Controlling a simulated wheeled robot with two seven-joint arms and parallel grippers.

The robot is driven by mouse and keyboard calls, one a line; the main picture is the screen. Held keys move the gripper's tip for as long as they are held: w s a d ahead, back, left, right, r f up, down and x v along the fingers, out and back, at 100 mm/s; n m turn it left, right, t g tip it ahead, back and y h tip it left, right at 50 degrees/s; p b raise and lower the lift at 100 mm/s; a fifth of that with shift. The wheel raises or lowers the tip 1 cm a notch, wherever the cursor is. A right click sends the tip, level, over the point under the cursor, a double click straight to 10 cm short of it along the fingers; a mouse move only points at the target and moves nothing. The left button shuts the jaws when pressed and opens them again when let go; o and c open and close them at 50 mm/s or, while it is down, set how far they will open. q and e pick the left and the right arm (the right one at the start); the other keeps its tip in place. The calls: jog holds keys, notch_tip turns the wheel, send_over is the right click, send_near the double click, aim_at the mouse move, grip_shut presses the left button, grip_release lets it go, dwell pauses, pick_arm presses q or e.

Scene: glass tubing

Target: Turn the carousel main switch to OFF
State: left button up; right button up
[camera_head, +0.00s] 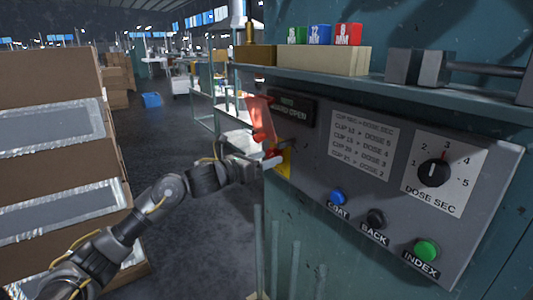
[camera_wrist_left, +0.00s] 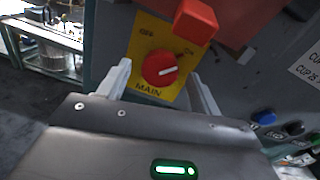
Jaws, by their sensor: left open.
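The main switch is a red round knob (camera_wrist_left: 160,69) on a yellow plate (camera_wrist_left: 146,88) marked MAIN. OFF is printed at the plate's upper left and ON at its upper right. The knob's white mark points right and slightly up, toward the ON side. In the head view the yellow plate (camera_head: 284,166) shows at the panel's left end, its knob hidden by my gripper. My left gripper (camera_wrist_left: 160,72) is open, its pale fingers on either side of the knob; contact cannot be told. It also shows in the head view (camera_head: 270,159). My right gripper is not in view.
A red raised part (camera_head: 262,118) juts out just above the switch, also in the wrist view (camera_wrist_left: 196,20). A display (camera_head: 290,109) reads "OPEN". Blue, black and green buttons and a dose dial (camera_head: 433,173) lie right. Boxes (camera_head: 55,150) stand left.

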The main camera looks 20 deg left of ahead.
pick_arm(q)
jog(key=shift+w+d, duration=0.3)
jog(key=shift+w, duration=0.05)
jog(key=c, duration=1)
jog(key=shift+o, duration=0.2)
